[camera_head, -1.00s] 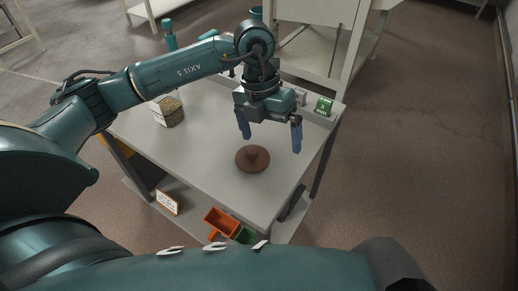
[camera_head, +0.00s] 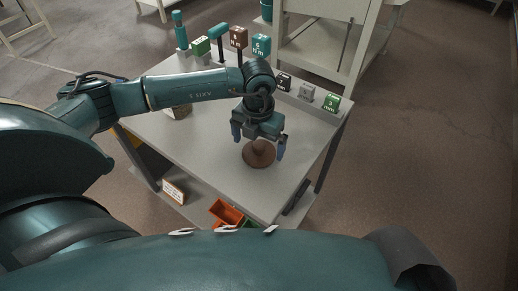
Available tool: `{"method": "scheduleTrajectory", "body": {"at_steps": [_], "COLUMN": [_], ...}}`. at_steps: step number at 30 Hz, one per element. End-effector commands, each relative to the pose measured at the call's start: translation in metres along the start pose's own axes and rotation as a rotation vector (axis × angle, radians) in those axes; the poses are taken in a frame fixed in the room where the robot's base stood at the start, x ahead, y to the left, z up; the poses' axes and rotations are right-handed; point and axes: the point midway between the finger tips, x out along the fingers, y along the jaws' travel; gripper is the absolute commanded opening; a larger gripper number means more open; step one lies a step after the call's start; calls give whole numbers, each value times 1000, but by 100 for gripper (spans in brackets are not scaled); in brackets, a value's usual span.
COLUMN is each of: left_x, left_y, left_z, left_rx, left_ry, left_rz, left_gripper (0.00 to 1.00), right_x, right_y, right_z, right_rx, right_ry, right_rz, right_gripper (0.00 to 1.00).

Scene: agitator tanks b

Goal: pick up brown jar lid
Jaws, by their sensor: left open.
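The brown jar lid (camera_head: 259,156) is a round disc with a raised knob, lying on the grey table top near its front right part. My left gripper (camera_head: 258,147) points down over the lid, with its two blue fingers spread apart on either side of the knob. The gripper body hides the top of the knob and the back of the lid. I cannot tell whether the fingers touch the lid. My right gripper is not in view.
The grey table (camera_head: 200,150) has a jar (camera_head: 180,112), partly hidden behind my left arm. An orange bin (camera_head: 226,212) sits on the lower shelf.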

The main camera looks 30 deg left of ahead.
Motion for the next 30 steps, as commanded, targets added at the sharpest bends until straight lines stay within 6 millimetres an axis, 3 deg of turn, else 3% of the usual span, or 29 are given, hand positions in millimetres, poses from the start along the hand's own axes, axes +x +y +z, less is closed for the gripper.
{"method": "scheduleTrajectory", "body": {"at_steps": [4,12,27,30], "left_x": [16,19,19,18], "left_y": [-1,-1,-1,-1], "left_z": [0,1,1,1], "left_rx": [0,1,1,0], "left_ry": [0,-2,-2,-2], "left_rz": [-1,-1,-1,-1], "left_gripper": [100,100,59,57], "right_x": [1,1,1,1], "right_y": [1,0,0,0], "right_z": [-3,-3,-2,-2], "right_rx": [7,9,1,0], "right_ry": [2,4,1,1], "right_rz": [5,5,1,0], "right_gripper": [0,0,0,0]}}
